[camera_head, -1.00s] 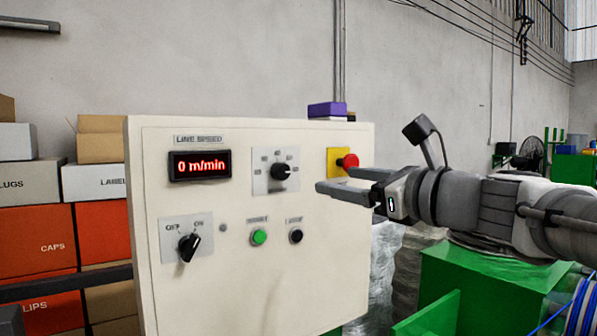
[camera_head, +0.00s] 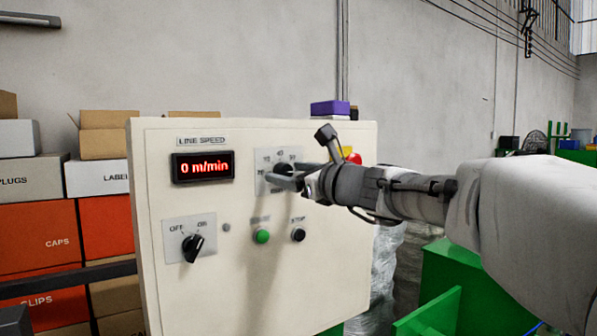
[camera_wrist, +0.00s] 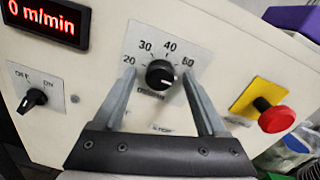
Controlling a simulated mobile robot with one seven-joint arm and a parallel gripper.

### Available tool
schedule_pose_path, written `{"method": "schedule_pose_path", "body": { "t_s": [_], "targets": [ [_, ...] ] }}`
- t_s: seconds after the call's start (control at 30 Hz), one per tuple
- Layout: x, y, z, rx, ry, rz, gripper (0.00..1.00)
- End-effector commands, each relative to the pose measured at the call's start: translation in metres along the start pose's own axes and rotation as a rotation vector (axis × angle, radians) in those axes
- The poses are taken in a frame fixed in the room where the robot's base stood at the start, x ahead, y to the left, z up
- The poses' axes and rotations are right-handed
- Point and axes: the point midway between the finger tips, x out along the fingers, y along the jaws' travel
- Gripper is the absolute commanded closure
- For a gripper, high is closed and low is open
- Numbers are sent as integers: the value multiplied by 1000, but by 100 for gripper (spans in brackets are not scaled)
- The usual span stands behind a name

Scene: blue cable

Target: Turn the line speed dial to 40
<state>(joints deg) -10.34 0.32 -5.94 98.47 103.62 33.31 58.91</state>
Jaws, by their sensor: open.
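The line speed dial (camera_wrist: 160,74) is a round black knob on a white scale plate (camera_wrist: 165,42) marked 20, 30, 40 and a higher number at the right. Its white pointer mark faces right and slightly down, away from the 40. My gripper (camera_wrist: 157,73) is open, with one finger at each side of the dial; I cannot tell whether they touch it. In the head view my gripper (camera_head: 277,177) is in front of the scale plate and hides part of the dial. The red display (camera_head: 203,167) reads 0 m/min; it also shows in the wrist view (camera_wrist: 45,22).
An OFF/ON switch (camera_head: 192,247) sits lower left, its handle tilted toward ON. A green button (camera_head: 262,236) and a black STOP button (camera_head: 298,234) are below the dial. A red emergency button (camera_wrist: 276,117) on yellow is to the right. Stacked boxes (camera_head: 105,222) stand left.

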Motion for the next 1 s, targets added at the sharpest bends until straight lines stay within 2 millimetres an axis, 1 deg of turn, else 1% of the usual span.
{"method": "schedule_pose_path", "body": {
  "t_s": [0.23, 0.37, 0.4, 0.47, 0.5, 0.57, 0.6, 0.63, 0.67, 1.0],
  "targets": [
    [0, 0, 0, 0, 0, 0, 25],
    [0, 0, 0, 0, 0, 0, 48],
    [0, 0, 0, 0, 0, 0, 56],
    [0, 0, 0, 0, 0, 0, 66],
    [0, 0, 0, 0, 0, 0, 74],
    [0, 0, 0, 0, 0, 0, 84],
    [0, 0, 0, 0, 0, 0, 92],
    [0, 0, 0, 0, 0, 0, 97],
    [0, 0, 0, 0, 0, 0, 100],
    [0, 0, -1, -37, 1, 1, 100]
  ]
}}
